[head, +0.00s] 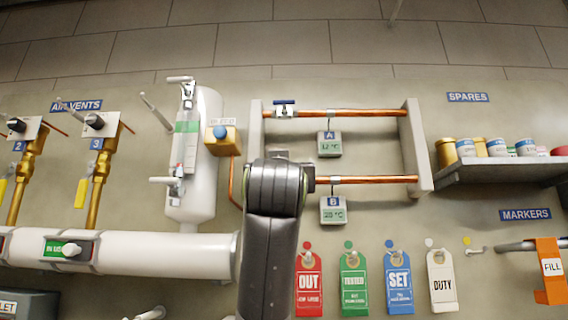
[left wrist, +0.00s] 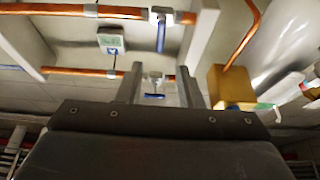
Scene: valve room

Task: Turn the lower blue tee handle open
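The lower blue tee handle (left wrist: 160,36) shows in the left wrist view, which is upside down. Its bar stands crosswise to the lower copper pipe (left wrist: 115,11). My left gripper (left wrist: 160,67) is open, its two fingers on either side of the handle's line. The handle shows just beyond the fingertips with nothing held; contact is not visible. The upper blue tee handle (head: 284,102) lies along the upper copper pipe (head: 350,113); it also shows between the fingers in the left wrist view (left wrist: 155,96). In the head view my left arm hides the lower handle.
Tags A (head: 329,144) and B (head: 333,210) hang from the pipes. A yellow box (head: 231,140) and white cylinder (head: 207,185) stand left of the frame posts. Colored door tags (head: 354,283) hang below. A shelf (head: 500,172) with jars is at right.

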